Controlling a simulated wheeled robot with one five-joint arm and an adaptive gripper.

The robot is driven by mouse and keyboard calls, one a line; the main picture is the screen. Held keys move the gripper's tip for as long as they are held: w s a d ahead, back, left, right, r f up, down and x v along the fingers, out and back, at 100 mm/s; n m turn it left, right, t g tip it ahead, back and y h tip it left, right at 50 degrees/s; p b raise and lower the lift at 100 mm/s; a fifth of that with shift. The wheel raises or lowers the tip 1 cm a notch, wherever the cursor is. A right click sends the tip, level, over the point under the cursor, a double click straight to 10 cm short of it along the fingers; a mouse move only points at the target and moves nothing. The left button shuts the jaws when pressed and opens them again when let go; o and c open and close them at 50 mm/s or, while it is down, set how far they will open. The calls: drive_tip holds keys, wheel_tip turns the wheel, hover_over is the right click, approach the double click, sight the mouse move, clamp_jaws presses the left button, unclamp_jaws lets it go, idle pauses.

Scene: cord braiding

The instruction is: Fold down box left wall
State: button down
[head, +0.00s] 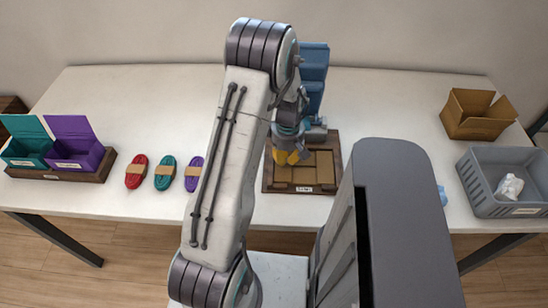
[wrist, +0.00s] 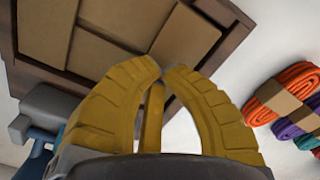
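Flat tan cardboard panels (head: 325,165) lie in a dark wooden tray (head: 333,141) at mid-table in the head view. The panels (wrist: 115,15) and the tray rim (wrist: 222,47) also show close up in the wrist view. The panels look low and flat, with narrow gaps between them. I cannot tell for sure which panel is the left wall. My gripper (head: 292,158) has yellow fingers and is over the left part of the tray. In the wrist view its fingertips (wrist: 161,70) nearly meet, with nothing between them. Contact with the cardboard is unclear.
A blue device (head: 314,65) stands behind the tray. Cord bundles (head: 136,172) lie to its left; an orange one (wrist: 283,90) shows in the wrist view. Teal (head: 27,137) and purple (head: 72,135) boxes stand far left. An open cardboard box (head: 475,122) and grey bin (head: 492,190) stand right.

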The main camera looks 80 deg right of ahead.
drive_tip(key=shift+r+p, duration=1.85)
drive_tip(key=shift+r, duration=1.45)
